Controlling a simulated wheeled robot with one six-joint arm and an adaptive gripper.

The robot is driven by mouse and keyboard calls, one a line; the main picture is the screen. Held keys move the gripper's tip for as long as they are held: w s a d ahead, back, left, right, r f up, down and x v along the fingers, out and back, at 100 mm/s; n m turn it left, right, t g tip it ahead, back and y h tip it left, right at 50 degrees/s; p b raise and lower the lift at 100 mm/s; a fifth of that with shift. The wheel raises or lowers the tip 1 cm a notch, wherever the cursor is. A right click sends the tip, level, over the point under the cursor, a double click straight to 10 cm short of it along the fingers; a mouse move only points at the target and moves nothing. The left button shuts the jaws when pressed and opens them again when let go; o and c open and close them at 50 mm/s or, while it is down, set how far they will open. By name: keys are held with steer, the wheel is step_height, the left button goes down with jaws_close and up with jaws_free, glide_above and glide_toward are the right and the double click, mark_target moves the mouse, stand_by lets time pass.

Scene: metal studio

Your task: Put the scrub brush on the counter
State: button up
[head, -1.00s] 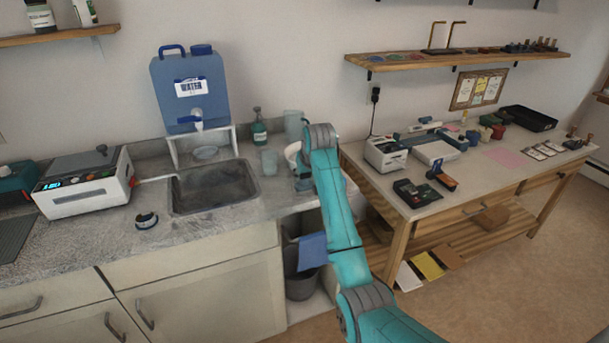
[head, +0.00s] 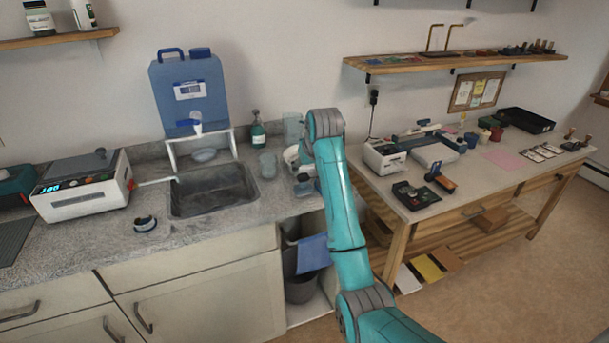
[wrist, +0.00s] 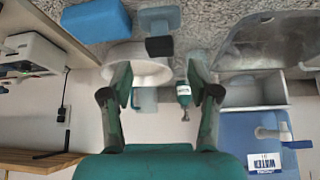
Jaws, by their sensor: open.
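My gripper (wrist: 160,97) is open and empty in the wrist view, its two fingers apart. In the head view my arm hides it. I cannot identify the scrub brush with certainty. A grey piece with a dark block (wrist: 159,46) lies on the counter (wrist: 205,22) beyond my fingertips, beside a white bowl (wrist: 146,67); it may be the brush. In the head view small dark items (head: 303,188) show near the bowl (head: 291,157). A pale handle (head: 157,181) also rests over the sink's left rim. The counter (head: 85,245) runs along the wall.
A green soap bottle (wrist: 183,92) and a blue water jug (wrist: 235,135) stand nearby. A blue block (wrist: 95,20) lies on the counter. The sink (head: 212,190) is left of my arm. A worktable (head: 440,205) stands to the right. The front counter left of the sink has free room.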

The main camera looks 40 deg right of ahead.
steer(key=v, duration=0.5)
steer(key=s+a+f+t, duration=0.1)
steer(key=s+a+f, duration=0.15)
steer(key=f, duration=0.45)
steer(key=s+a+f, duration=0.1)
steer(key=a+f, duration=0.3)
steer(key=f, duration=0.3)
steer(key=s+a+f+t, duration=0.1)
steer(key=a+f, duration=0.2)
steer(key=f, duration=0.4)
steer(key=s+a+f+n+t, duration=0.1)
steer(key=s+a+f, duration=0.45)
steer(key=s, duration=0.25)
steer(key=s+a+f+n+t, duration=0.1)
steer(key=s+a+f, duration=0.45)
steer(key=s, duration=0.25)
steer(key=s+a+n+t+y, duration=0.1)
steer(key=s+a, duration=0.2)
steer(key=s, duration=0.5)
steer(key=s+a+t, duration=0.1)
steer(key=s+a, duration=0.1)
steer(key=s, duration=0.7)
steer(key=s+a+r+n+t+y, duration=0.1)
steer(key=s+a+r+t, duration=0.1)
steer(key=s+r, duration=1.1)
steer(key=s+a, duration=0.1)
steer(key=s, duration=0.2)
steer(key=shift+s+a+t, duration=0.2)
steer(key=shift+a+t, duration=0.1)
